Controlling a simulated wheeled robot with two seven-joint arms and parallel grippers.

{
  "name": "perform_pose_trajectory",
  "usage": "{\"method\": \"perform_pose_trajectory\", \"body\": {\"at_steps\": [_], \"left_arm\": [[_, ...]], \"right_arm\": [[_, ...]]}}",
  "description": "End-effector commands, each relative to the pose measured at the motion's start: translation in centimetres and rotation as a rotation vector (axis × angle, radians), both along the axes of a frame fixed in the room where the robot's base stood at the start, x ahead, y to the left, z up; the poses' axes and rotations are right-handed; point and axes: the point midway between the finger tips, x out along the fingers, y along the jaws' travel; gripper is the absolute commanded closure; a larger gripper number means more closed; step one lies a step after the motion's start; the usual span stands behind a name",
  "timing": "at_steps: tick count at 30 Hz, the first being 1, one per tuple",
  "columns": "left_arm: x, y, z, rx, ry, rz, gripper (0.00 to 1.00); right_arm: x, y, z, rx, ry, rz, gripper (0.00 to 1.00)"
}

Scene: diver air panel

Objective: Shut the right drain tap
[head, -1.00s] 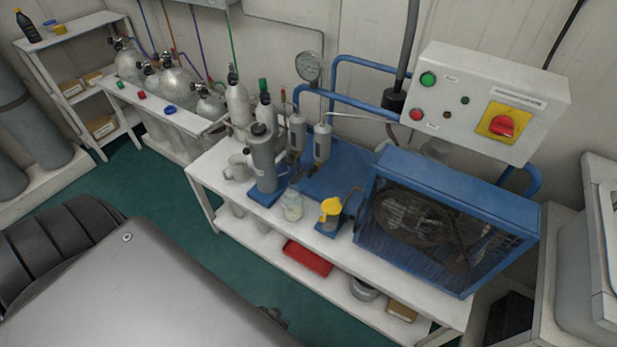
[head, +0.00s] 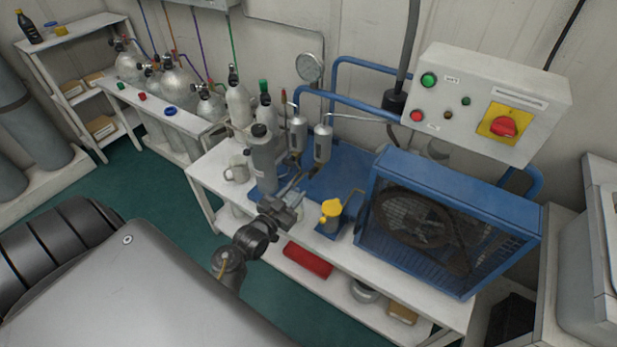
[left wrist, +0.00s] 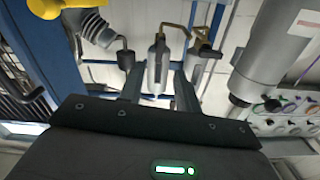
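Two grey separator cylinders stand side by side at the back of the bench, the left one (head: 298,133) and the right one (head: 322,144). In the left wrist view, which looks upside down, the right separator (left wrist: 158,66) shows between my fingers, with a thin brass drain pipe (left wrist: 176,28) at its end. The tap's handle and setting are too small to tell. My left gripper (head: 296,188) is in front of and below the separators, apart from them. Its fingers (left wrist: 157,92) are spread and empty in the left wrist view. My right gripper is not in view.
A tall grey filter cylinder (head: 264,158) stands close left of my left gripper. A yellow-topped item (head: 331,209) stands close right, then the blue compressor cage (head: 455,215). The control box (head: 490,100) hangs above.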

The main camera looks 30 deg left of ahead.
Motion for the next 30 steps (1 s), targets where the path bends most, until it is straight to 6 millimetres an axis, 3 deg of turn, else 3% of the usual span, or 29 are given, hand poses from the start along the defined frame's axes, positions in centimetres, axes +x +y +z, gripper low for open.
{"method": "perform_pose_trajectory", "body": {"at_steps": [6,13,25,30], "left_arm": [[4.4,0.1,0.1,-0.002,-0.001,0.001,0.67],[7.3,0.2,0.0,-0.001,0.0,0.001,0.67],[8.1,0.2,0.0,0.0,0.001,0.001,0.67],[8.1,0.2,0.0,0.0,0.001,0.001,0.87]], "right_arm": [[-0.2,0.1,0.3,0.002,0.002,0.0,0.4],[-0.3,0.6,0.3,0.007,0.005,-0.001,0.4],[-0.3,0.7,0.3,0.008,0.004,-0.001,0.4],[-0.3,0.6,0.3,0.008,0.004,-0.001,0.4]]}}
